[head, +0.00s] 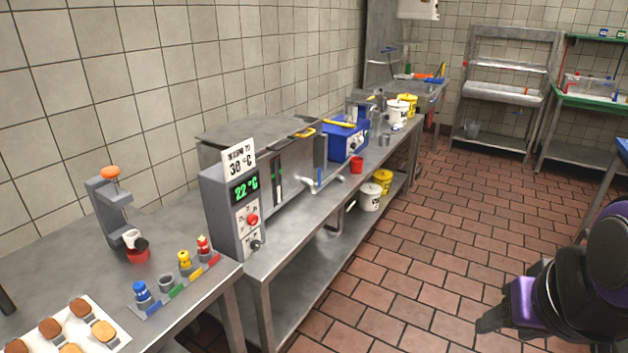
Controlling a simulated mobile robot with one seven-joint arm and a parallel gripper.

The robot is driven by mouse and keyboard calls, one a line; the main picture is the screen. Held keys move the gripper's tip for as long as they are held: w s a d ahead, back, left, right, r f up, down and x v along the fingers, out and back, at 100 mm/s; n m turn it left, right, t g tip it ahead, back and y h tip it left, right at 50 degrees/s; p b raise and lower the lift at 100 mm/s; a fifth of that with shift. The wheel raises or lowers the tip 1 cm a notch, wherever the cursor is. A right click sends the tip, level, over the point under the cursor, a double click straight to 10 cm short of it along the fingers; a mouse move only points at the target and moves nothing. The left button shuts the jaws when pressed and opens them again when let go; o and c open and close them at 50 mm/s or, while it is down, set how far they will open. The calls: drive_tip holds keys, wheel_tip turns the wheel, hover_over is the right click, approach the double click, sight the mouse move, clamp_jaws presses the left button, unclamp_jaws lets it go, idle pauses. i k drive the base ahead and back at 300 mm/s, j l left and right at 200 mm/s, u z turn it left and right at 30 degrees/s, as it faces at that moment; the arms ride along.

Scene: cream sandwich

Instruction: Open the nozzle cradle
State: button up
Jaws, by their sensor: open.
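A grey stand (107,208) with an orange knob (110,173) on top stands on the left table, by the tiled wall. At its foot, a white and black part (133,239) sits over a red cup (138,256). This looks like the nozzle cradle, but whether it is open or shut is too small to tell. In front is a rack (190,282) with coloured marks, holding blue (142,292), grey, yellow and red nozzle-like pieces. My gripper (490,318) is at the lower right, open, over the floor and far from the stand. It is partly hidden by my arm.
A white tray (62,318) with round brown and tan biscuits lies at the front left. A machine (235,215) reading 22 °C stands on the long steel counter (335,182), with a blue box (345,140) beyond. The tiled floor (400,250) at centre right is clear.

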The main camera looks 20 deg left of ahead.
sight(134, 240)
drive_tip(key=u, duration=1.85)
drive_tip(key=i+j, duration=0.5)
drive_tip(key=j, duration=0.4)
drive_tip(key=l, duration=0.7)
